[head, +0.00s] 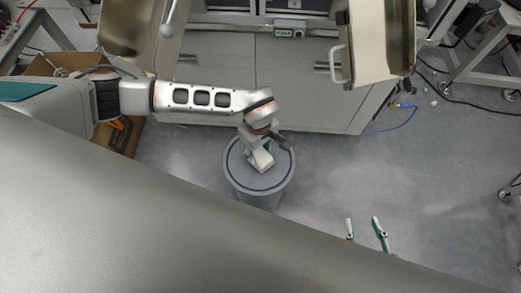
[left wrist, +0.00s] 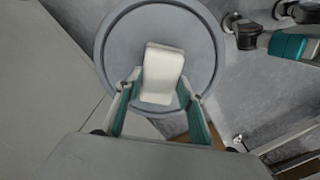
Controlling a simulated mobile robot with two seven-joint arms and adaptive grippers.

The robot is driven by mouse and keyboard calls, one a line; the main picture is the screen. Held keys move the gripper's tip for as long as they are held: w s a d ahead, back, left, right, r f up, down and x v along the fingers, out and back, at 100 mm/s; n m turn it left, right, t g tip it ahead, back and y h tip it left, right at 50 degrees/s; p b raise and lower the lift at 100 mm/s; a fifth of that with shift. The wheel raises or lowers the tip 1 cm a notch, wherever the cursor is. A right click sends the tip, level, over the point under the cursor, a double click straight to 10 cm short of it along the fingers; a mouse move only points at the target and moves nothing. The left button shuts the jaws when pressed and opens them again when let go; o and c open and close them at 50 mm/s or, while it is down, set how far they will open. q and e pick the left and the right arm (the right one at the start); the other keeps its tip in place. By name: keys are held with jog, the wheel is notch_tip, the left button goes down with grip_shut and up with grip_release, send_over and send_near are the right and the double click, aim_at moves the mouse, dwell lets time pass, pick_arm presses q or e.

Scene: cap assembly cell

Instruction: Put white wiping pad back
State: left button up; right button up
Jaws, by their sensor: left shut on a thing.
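The white wiping pad (left wrist: 162,68) is a pale block between the two fingers of my left gripper (left wrist: 159,92) in the left wrist view. The fingers press on it from both sides. In the head view, the pad (head: 261,160) shows under my left gripper (head: 264,146), over the round grey top of a bin-like stand (head: 236,181). The stand also fills the background in the left wrist view (left wrist: 112,50). I cannot tell whether the pad touches its top. My right gripper (head: 365,226) shows at the lower right of the head view, fingers apart and empty.
A grey cabinet machine (head: 230,85) stands behind the round stand. A raised panel with a handle (head: 337,64) is at its right. A cardboard box (head: 122,138) lies at the left under my arm. The floor right of the stand (head: 330,175) is clear.

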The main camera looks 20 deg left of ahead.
pick_arm(q)
jog(key=shift+f, duration=0.55)
jog(key=shift+r, duration=0.15)
pick_arm(e)
jog(key=shift+w+a+r, duration=0.15)
jog(key=shift+w+r, duration=0.3)
jog(key=shift+w, duration=0.05)
pick_arm(q)
jog(key=o, duration=1.4)
pick_arm(e)
jog(key=shift+f, duration=0.1)
jog(key=shift+s+f, duration=0.1)
jog(key=shift+s, duration=0.15)
